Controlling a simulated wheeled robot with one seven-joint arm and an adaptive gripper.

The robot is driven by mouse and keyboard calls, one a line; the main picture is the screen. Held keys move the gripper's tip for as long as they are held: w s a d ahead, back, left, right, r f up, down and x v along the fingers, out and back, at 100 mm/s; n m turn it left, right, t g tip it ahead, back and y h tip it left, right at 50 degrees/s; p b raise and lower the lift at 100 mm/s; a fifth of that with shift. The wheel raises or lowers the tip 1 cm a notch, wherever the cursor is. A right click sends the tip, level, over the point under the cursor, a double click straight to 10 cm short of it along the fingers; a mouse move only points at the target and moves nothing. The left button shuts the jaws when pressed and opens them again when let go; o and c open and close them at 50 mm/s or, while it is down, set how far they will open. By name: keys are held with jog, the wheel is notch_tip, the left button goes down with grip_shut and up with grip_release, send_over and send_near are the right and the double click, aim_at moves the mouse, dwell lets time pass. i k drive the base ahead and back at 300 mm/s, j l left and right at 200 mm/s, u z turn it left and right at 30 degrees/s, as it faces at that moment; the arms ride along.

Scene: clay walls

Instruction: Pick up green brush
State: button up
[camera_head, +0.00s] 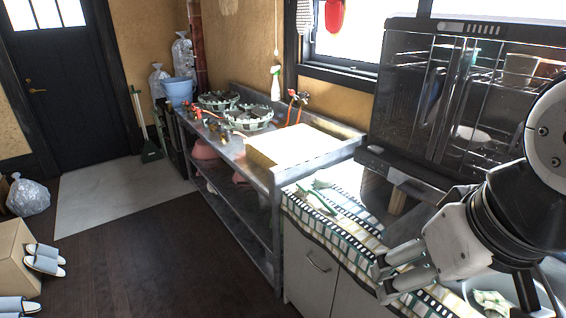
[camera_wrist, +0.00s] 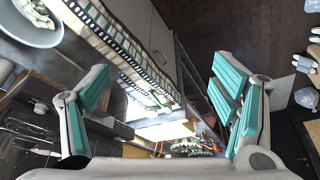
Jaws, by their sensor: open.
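A thin green and white brush (camera_head: 324,202) lies on the checked cloth (camera_head: 352,238) along the front of the counter. In the wrist view, a small pale green and white shape on the cloth (camera_wrist: 98,36), between the fingers, may be the brush; I cannot tell for sure. My gripper (camera_head: 382,276) is open and empty over the near part of the cloth, to the right of the brush and closer to the camera. Its two teal-padded fingers (camera_wrist: 165,88) are spread wide in the wrist view.
A dark glass-doored cabinet (camera_head: 425,95) stands behind the counter. A bowl (camera_head: 476,291) holding a cloth sits below my arm, also seen in the wrist view (camera_wrist: 58,38). A metal sink unit (camera_head: 272,178) with a pale block (camera_head: 290,147) adjoins the counter.

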aim_at(305, 189)
jog(key=i+j, duration=0.2)
jog(key=j, duration=0.15)
jog(key=i+j+z, duration=0.1)
jog(key=i+j, duration=0.35)
jog(key=j, duration=0.2)
jog(key=i+j+z, duration=0.1)
jog(key=j, duration=0.3)
jog(key=i+j, duration=0.5)
jog(key=j, duration=0.2)
jog(key=i+j+z, duration=0.1)
jog(key=j, duration=0.3)
jog(key=i, duration=0.1)
